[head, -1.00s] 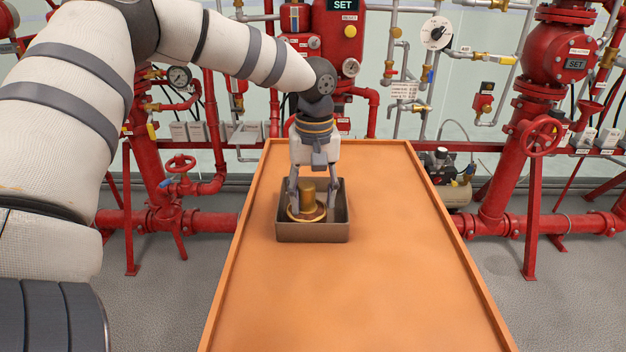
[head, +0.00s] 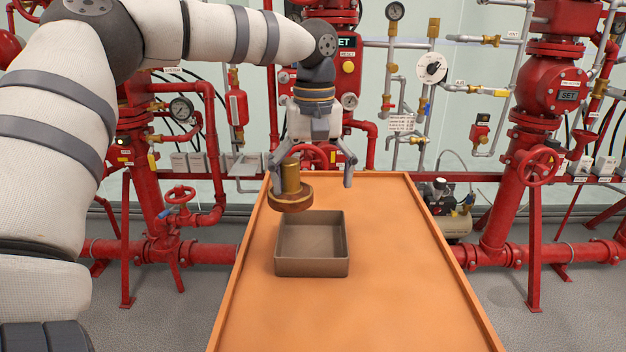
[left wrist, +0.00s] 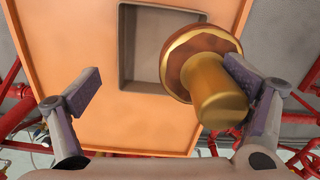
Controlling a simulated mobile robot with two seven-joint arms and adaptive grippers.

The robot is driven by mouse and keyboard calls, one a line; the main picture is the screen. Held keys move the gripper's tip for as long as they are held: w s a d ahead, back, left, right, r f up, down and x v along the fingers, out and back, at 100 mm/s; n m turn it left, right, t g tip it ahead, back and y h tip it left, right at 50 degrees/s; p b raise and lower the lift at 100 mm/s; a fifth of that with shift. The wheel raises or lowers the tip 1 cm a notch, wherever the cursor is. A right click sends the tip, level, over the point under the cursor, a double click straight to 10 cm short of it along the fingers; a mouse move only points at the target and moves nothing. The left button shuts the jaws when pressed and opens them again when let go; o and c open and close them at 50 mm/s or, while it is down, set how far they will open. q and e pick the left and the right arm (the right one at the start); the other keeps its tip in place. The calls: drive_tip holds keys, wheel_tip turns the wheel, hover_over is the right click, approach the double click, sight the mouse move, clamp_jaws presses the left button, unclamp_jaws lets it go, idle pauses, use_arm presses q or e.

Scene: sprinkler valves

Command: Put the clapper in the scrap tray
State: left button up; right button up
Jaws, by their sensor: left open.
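The clapper (head: 290,190) is a brass cylinder on a round, brownish disc with a golden rim. In the head view it is up off the tray floor, above the tray's back left corner, beside the left-hand finger of my left gripper (head: 316,178). That gripper is open, its other finger well apart. In the left wrist view the clapper (left wrist: 212,85) overlaps the right-hand finger; the space between the fingers (left wrist: 163,86) is otherwise empty. I cannot tell what holds it up. The scrap tray (head: 312,267) is grey-brown, square and empty. My right gripper is not in view.
The tray stands on an orange table (head: 370,300) with a raised rim. The table front and right side are clear. Red pipes and valves (head: 535,170) stand behind and beside the table.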

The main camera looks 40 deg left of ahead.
use_arm(q)
wheel_tip(320, 180, up, 12)
idle(0.6)
clamp_jaws()
